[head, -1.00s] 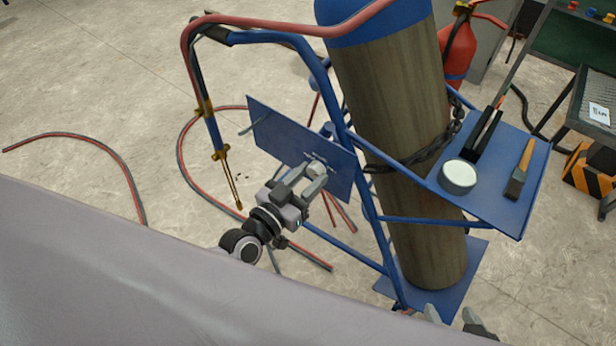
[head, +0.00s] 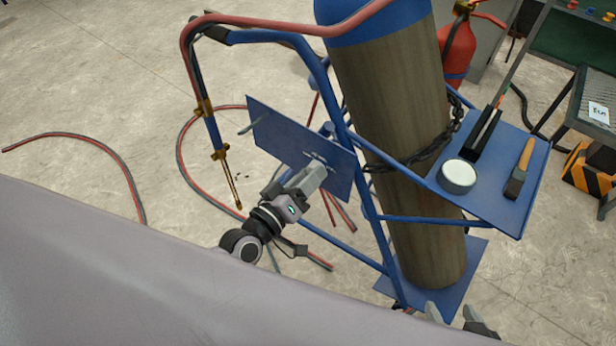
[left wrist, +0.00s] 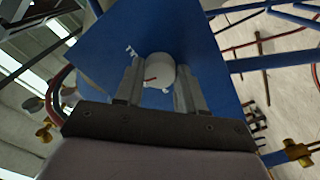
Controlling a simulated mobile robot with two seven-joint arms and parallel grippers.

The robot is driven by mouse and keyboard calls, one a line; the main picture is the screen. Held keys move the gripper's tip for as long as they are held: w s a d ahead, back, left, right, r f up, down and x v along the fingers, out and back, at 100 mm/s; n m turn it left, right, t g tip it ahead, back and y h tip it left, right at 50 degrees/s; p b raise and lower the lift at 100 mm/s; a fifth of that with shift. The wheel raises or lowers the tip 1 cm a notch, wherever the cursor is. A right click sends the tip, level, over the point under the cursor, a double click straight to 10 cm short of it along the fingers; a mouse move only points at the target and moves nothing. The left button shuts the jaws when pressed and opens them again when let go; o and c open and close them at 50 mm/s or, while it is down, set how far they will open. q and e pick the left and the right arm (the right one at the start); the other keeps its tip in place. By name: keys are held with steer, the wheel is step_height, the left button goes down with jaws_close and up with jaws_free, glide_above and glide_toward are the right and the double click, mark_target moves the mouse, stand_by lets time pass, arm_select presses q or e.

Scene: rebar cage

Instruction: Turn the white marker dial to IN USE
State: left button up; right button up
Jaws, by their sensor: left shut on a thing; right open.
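The blue plate (head: 275,130) is fixed on the cart's frame and faces my left gripper (head: 312,180). In the left wrist view the white marker dial (left wrist: 160,68) sits on this plate (left wrist: 105,45), between the two fingers of my left gripper (left wrist: 158,92), which is shut on it. A short red line shows on the dial. Small white markings are on the plate above left of it, too small to read. In the head view the fingers mostly hide the dial. My right gripper (head: 459,320) is open and empty at the bottom edge, partly cut off.
A tall gas cylinder (head: 400,110) is chained to the blue cart. The cart's shelf (head: 490,210) holds a round white-topped tin (head: 458,176), a brush (head: 520,170) and a black holder. A torch (head: 222,150) hangs left of the plate. Hoses (head: 90,145) lie on the floor.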

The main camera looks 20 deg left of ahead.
arm_select(q)
steer(key=shift+n, duration=1.3)
steer(key=o, duration=1)
steer(key=shift+o, duration=0.2)
steer(key=shift+s, duration=0.1)
steer(key=v, duration=0.7)
